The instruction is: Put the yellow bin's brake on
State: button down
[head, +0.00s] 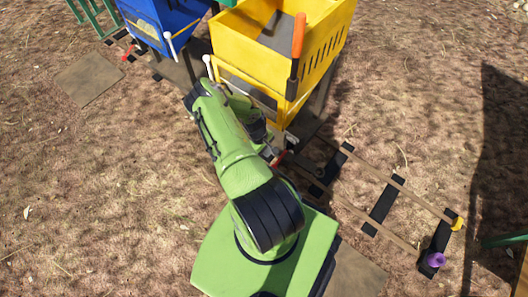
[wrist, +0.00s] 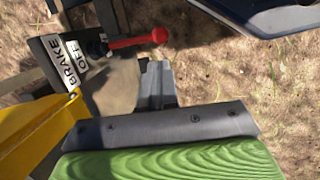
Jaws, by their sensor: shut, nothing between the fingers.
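The yellow bin (head: 272,55) stands on the rails at the top middle of the head view. An edge of it shows at the lower left of the wrist view (wrist: 40,140). Its brake plate (wrist: 58,62), with BRAKE and OFF labels, is beside it. The brake lever's red handle (wrist: 138,38) points right from the plate; its red also shows beside my arm in the head view (head: 279,158). My gripper (wrist: 157,66) is shut and empty, its fingertips just below the red handle in the wrist view, seemingly apart from it. My arm hides the gripper in the head view.
A blue bin (head: 165,22) stands to the left of the yellow bin. An orange-handled lever (head: 298,38) and a white-tipped lever (head: 208,66) are at the yellow bin. Rails (head: 385,205) run to the lower right, with a purple object (head: 436,259) at their end. Bare ground lies around.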

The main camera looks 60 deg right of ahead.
aim_at(272, 166)
jog(key=b+x, duration=0.4)
jog(key=x, duration=0.6)
jog(key=shift+f, duration=0.4)
